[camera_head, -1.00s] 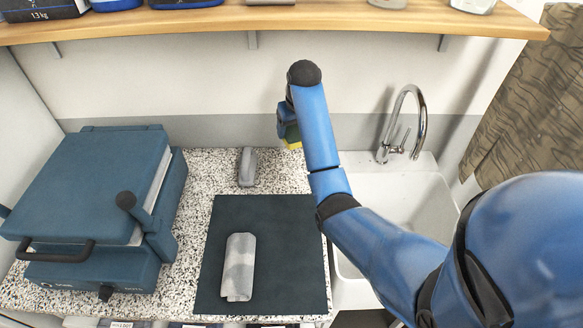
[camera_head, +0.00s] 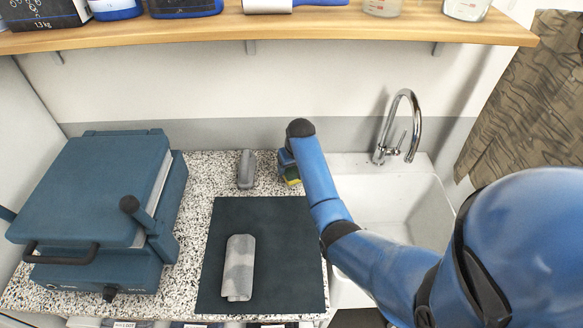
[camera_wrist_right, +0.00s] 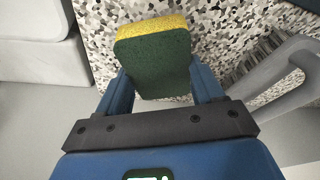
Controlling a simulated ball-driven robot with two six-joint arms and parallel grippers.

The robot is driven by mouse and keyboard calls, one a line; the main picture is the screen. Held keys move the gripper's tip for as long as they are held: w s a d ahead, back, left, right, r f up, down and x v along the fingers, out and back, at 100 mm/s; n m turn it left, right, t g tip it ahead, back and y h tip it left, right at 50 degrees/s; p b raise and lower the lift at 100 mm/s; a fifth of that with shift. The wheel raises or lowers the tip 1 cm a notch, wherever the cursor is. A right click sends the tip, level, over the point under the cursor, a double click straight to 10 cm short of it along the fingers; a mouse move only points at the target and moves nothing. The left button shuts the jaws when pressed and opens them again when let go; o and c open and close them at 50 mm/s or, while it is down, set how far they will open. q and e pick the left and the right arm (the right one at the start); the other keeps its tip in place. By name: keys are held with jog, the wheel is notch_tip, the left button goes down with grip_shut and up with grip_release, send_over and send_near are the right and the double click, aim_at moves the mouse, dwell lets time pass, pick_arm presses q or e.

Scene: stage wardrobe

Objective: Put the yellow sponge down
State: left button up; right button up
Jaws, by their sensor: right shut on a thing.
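The yellow sponge (camera_wrist_right: 153,57) has a dark green face and a yellow edge. In the right wrist view it sits between the two fingers of my right gripper (camera_wrist_right: 165,88), which is shut on it. In the head view a small part of the sponge (camera_head: 292,181) shows beside my right gripper (camera_head: 288,170), close to the speckled counter (camera_head: 215,166), left of the sink. I cannot tell whether the sponge touches the counter. My arm hides much of it. My left gripper is not in view.
A grey object (camera_head: 246,169) lies left of the sponge. A dark mat (camera_head: 282,255) with a rolled grey cloth (camera_head: 239,268) lies in front. A blue press (camera_head: 95,190) fills the left. The sink (camera_head: 400,205) and tap (camera_head: 405,125) are right. A wooden shelf (camera_head: 330,32) runs above.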

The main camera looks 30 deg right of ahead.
aim_at(296, 175)
jog(key=shift+f, duration=0.6)
jog(key=shift+f, duration=0.1)
jog(key=o, duration=1.2)
jog(key=shift+c, duration=0.2)
jog(key=v, duration=1.2)
jog(key=shift+b, duration=0.4)
